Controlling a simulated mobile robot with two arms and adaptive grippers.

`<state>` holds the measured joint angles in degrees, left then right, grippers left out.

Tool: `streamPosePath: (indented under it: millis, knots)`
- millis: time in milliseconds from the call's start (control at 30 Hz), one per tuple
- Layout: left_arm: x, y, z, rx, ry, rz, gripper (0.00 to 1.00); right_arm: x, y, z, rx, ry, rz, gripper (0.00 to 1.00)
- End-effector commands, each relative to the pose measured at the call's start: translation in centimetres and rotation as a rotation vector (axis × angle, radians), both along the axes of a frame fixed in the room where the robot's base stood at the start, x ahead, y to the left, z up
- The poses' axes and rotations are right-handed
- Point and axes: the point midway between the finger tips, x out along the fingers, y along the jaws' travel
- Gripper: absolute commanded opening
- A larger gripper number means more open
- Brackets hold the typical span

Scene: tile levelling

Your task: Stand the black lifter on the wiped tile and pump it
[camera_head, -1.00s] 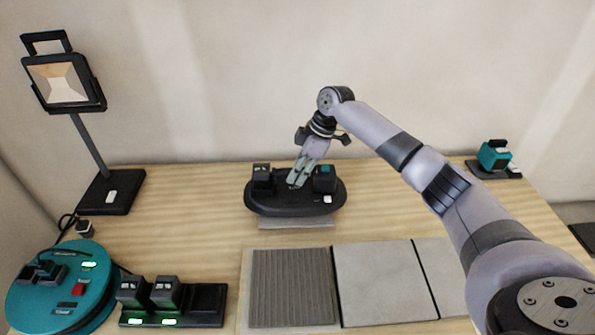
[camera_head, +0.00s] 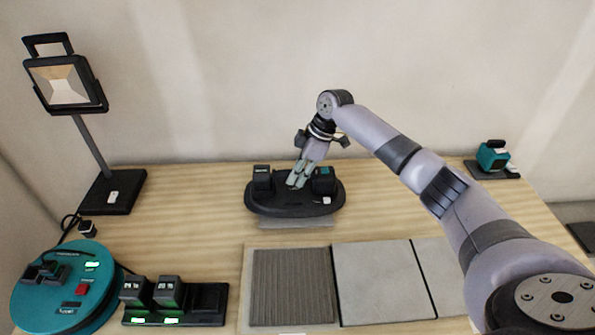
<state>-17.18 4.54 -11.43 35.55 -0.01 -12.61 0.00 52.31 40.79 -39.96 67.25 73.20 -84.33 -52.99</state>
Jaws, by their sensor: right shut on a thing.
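The black lifter (camera_head: 290,205) is an oval black body with two raised blocks on top, one with a teal face. It stands at the back middle of the table, partly over a grey tile (camera_head: 295,222) that shows below its front edge. My right gripper (camera_head: 296,184) reaches down between the two blocks and is shut on the lifter; the fingers hide the exact hold. Grey tiles lie in front: a ribbed one (camera_head: 293,287) and a smooth one (camera_head: 383,281). I cannot tell which tile is wiped. My left gripper is not in view.
A work lamp (camera_head: 110,192) stands at the back left. A teal round cable reel (camera_head: 62,300) and a black charger with two batteries (camera_head: 205,305) are at the front left. A small teal tool (camera_head: 492,157) sits at the far right. The table's middle left is clear.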

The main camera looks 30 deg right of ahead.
Motion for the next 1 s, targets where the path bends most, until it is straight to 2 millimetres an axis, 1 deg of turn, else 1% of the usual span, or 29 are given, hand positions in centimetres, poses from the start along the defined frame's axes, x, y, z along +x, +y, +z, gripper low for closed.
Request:
streamPosePath:
  millis: [33,467,1000]
  knots:
    - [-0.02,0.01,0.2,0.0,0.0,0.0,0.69,0.12,0.07,0.27,0.003,-0.005,0.0,0.0]
    - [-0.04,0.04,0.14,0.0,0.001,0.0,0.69,0.11,0.04,0.12,0.002,-0.005,0.0,0.0]
    - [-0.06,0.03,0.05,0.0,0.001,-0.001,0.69,0.11,0.04,-0.45,0.002,-0.005,0.0,0.0]
